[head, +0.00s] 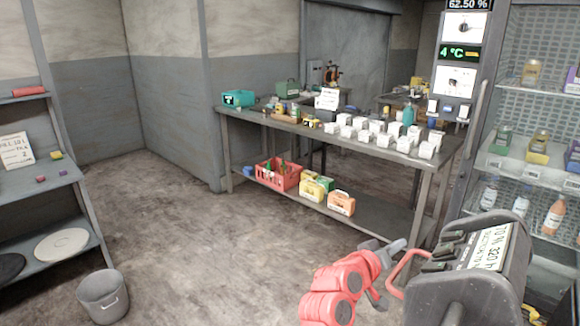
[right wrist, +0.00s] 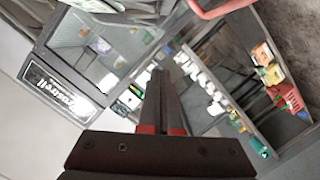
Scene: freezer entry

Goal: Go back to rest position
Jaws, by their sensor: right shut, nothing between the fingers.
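My right gripper (head: 392,249) shows at the lower middle of the head view, at the end of my red arm, in front of the metal table and just left of a dark control box. It also shows in the right wrist view (right wrist: 157,72), where its fingers are together with nothing between them. In the head view the gripper is close to the box's red handle (head: 407,268); whether they touch is unclear. My left gripper is not in view.
The dark control box (head: 460,290) and the glass-door fridge (head: 540,160) are at the right. The metal table (head: 300,135) holds several white boxes. A shelf (head: 45,185) and a grey bucket (head: 103,297) stand at the left. The middle floor is clear.

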